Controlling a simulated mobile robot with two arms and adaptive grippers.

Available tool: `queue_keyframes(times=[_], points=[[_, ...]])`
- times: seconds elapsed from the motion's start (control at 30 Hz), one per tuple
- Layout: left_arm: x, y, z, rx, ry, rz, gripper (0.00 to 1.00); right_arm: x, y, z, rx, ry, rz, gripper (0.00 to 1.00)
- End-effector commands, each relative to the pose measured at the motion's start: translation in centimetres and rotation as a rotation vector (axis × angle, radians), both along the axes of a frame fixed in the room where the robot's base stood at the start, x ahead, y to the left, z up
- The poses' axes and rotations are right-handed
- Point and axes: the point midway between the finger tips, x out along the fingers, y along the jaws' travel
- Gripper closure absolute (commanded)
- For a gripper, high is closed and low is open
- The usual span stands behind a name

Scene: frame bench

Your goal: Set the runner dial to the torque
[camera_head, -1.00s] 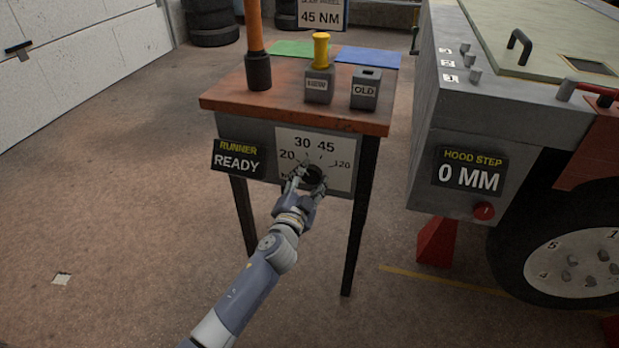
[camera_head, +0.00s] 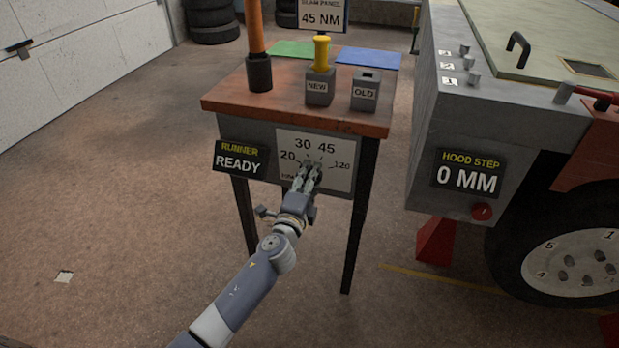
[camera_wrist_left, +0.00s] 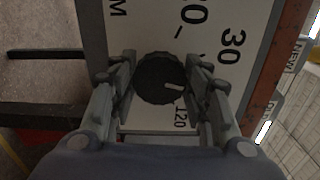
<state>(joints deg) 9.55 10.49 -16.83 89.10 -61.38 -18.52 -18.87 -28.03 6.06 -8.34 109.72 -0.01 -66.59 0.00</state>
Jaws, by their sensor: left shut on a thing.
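The runner dial (camera_wrist_left: 158,78) is a round black knob with a white pointer mark, on a white scale plate (camera_head: 342,176) on the front of the red-topped stand. The scale reads 20, 30, 45 and 120. My left gripper (camera_head: 311,168) is at the knob, its two fingers shut on opposite sides of it; in the left wrist view the fingers (camera_wrist_left: 163,80) flank it. There the pointer lies between the 30 and 120 marks, toward a part hidden by a finger. A sign (camera_head: 321,17) above the stand reads 45 NM. My right gripper is not in view.
A panel (camera_head: 240,159) left of the scale reads RUNNER READY. On the stand top (camera_head: 235,103) are holders labelled NEW (camera_head: 319,86) and OLD (camera_head: 365,92). A grey cabinet to the right has a HOOD STEP 0 MM panel (camera_head: 469,174).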

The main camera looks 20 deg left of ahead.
Motion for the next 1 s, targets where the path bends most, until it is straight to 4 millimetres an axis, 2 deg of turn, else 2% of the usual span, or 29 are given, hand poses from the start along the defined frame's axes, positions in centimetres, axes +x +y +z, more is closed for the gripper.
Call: queue_keyframes(times=[0.3, 0.87, 0.9, 0.97, 1.0], points=[[0.0, -0.1, 0.0, 0.131, 0.003, -0.002, 0.80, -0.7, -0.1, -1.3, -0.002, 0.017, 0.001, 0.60], [0.0, -0.1, -0.1, 0.159, 0.005, -0.002, 0.80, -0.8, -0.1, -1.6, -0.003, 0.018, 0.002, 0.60], [0.0, -0.1, -0.1, 0.159, 0.005, -0.002, 0.52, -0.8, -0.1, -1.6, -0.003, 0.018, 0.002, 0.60], [0.0, -0.1, -0.1, 0.158, 0.005, -0.002, 0.38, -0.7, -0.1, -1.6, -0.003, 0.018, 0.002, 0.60], [0.0, -0.1, -0.1, 0.158, 0.005, -0.002, 0.36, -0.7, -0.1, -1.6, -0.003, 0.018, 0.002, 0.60]])
